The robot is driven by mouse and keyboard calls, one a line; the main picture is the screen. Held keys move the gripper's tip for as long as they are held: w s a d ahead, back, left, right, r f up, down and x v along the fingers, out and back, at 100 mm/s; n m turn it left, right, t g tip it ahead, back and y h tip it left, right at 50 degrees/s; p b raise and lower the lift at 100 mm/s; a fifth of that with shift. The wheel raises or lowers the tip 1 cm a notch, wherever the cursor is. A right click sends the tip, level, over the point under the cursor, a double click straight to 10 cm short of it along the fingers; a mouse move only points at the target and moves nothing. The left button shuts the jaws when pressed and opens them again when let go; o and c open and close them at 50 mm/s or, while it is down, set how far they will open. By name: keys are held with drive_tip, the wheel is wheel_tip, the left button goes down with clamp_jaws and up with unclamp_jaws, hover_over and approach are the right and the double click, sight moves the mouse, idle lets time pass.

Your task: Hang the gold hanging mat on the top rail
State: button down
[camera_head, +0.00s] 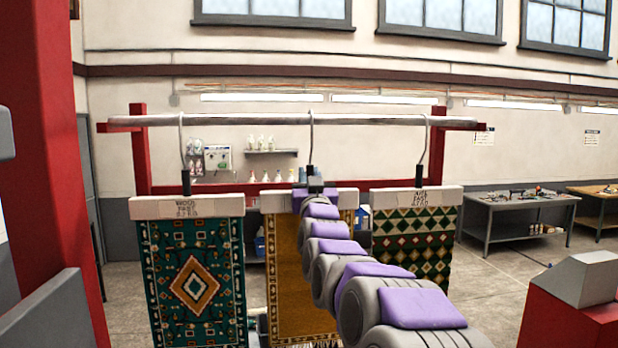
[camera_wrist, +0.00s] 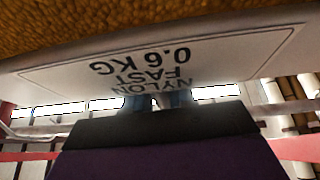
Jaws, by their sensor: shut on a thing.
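The gold hanging mat (camera_head: 285,275) hangs upright in the middle of the head view, its lower right part hidden behind my arm. Its pale header bar (camera_head: 278,202) also shows in the wrist view (camera_wrist: 225,55), with an upside-down label reading "NYLON FAST 0.6 KG". Its wire hook (camera_head: 311,150) rises to the top rail (camera_head: 260,119), and its curved tip appears at the rail. I cannot tell whether the hook bears on the rail. My gripper (camera_head: 315,184) is shut on the mat at its top, by the hook's base; the fingers (camera_wrist: 158,100) are partly hidden.
A green mat with a diamond (camera_head: 190,285) hangs from the rail at left, and a green, red and cream patterned mat (camera_head: 415,240) at right. Red posts (camera_head: 140,150) carry the rail. A red block with a grey top (camera_head: 575,300) stands at front right; workbenches (camera_head: 520,205) stand behind.

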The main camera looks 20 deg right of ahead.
drive_tip(key=c, duration=0.9)
unclamp_jaws()
drive_tip(key=shift+o, duration=0.2)
drive_tip(key=shift+s, duration=0.1)
drive_tip(key=b+v, duration=0.3)
drive_tip(key=v, duration=1.4)
drive_tip(key=s+a+f+n+g+y+b, duration=0.1)
drive_tip(key=s+a+f+g+y+b, duration=0.2)
drive_tip(key=f, duration=0.8)
drive_tip(key=s+a+f+n+g+y+b, duration=0.15)
drive_tip(key=a+f+g, duration=0.3)
drive_tip(key=f, duration=0.65)
drive_tip(key=s+a+f+n+g+y+b, duration=0.1)
drive_tip(key=s+a+f+g+y+b, duration=0.2)
drive_tip(key=f, duration=0.8)
drive_tip(key=s+a+f+g+b, duration=0.1)
drive_tip(key=s+f+g, duration=0.3)
drive_tip(key=s, duration=0.5)
drive_tip(key=s+a+f+g+b, duration=0.2)
drive_tip(key=s+f+g+b, duration=0.2)
drive_tip(key=s+f, duration=0.5)
drive_tip(key=s+a+f+g+b, duration=0.1)
drive_tip(key=s+f+g, duration=0.4)
drive_tip(key=s, duration=0.5)
drive_tip(key=shift+s+a+f+h+b, duration=0.35)
drive_tip(key=shift+f+b, duration=0.35)
drive_tip(key=shift+f, duration=0.15)
